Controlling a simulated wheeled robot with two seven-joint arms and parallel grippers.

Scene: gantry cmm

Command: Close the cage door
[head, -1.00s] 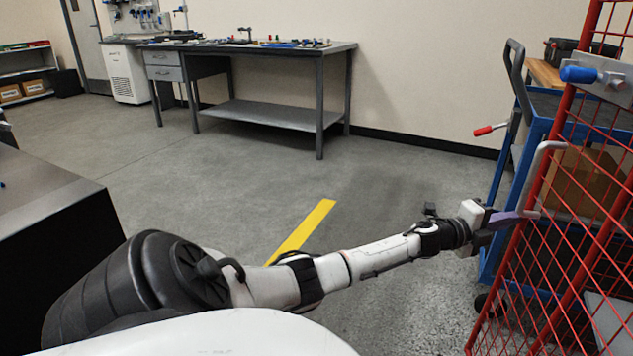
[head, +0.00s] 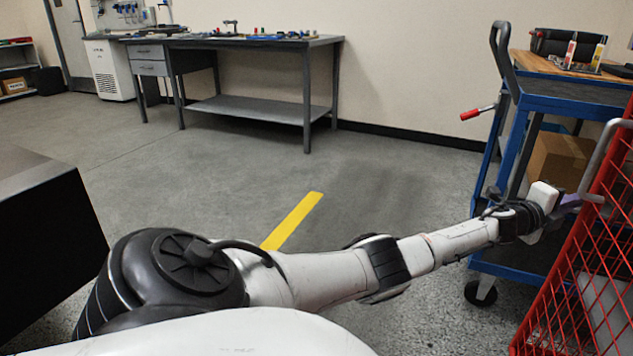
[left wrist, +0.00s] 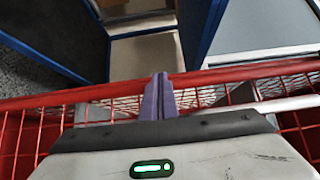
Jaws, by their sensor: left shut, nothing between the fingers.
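The cage door (head: 590,265) is a red-framed mesh panel at the right edge of the head view, with a bent grey handle (head: 603,150) on it. Its red top rail and mesh (left wrist: 60,102) cross the left wrist view. My left gripper (head: 570,202) is at the door's near edge, by the lower end of the handle. Its purple fingers (left wrist: 158,98) are together and empty, and overlap the red rail in the left wrist view. I cannot tell whether they touch the door. The latch side is out of view. My right gripper is not in view.
A blue cart (head: 555,103) with a cardboard box (head: 560,160) stands just behind the door; a red-tipped lever (head: 470,114) sticks out at its left. A grey workbench (head: 235,42) is at the back. Floor with a yellow stripe (head: 292,220) is open in the middle.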

